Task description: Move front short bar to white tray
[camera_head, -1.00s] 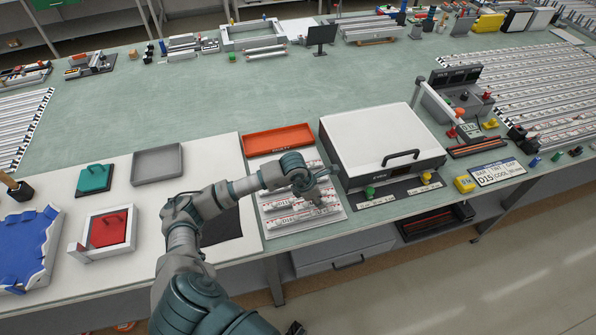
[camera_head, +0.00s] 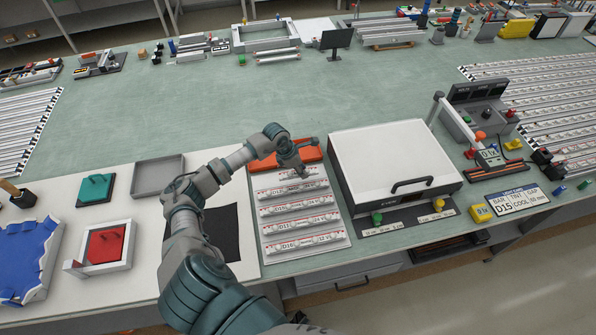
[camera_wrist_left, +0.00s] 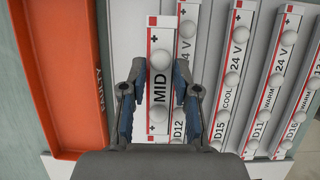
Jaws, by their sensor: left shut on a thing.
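My left gripper (camera_head: 297,172) reaches over the back end of the white tray (camera_head: 312,250). In the left wrist view the gripper (camera_wrist_left: 160,90) is shut on a short white bar (camera_wrist_left: 160,45) marked MID, with red edging and round white domes. The held bar lies roughly parallel to the tray's bars, between the orange tray and a bar marked D12 (camera_wrist_left: 185,62). I cannot tell whether it touches the white tray. Several similar bars lie in rows on the tray, the frontmost marked D16 (camera_head: 300,241). My right gripper does not show.
An orange tray (camera_wrist_left: 62,80), marked FAULTY, adjoins the white tray's back edge. A white-lidded box (camera_head: 392,160) stands close on the right. A black mat (camera_head: 218,230) and an empty grey tray (camera_head: 158,177) lie left.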

